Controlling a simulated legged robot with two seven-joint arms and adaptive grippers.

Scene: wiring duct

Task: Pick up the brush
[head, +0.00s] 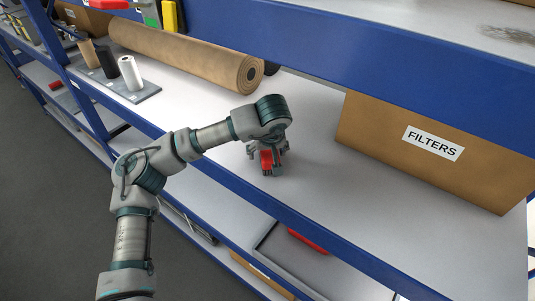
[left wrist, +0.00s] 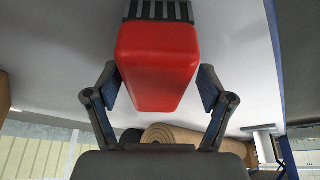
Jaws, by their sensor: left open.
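The brush, a red block with a dark ribbed end, shows in the left wrist view (left wrist: 157,62) and as a red patch on the middle shelf in the head view (head: 266,160). My left gripper (head: 268,166) reaches down over it near the shelf's front edge. In the left wrist view the two fingers of my left gripper (left wrist: 158,84) stand apart, one on each side of the red block, with small gaps visible beside it. In the head view my wrist and fingers hide part of the brush. My right gripper is not in view.
A cardboard box marked FILTERS (head: 385,140) stands right of my gripper. A brown paper roll (head: 190,55) lies behind to the left, near a grey base with upright rolls (head: 115,85). Blue shelf beams run above (head: 370,50) and below. The shelf around the gripper is clear.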

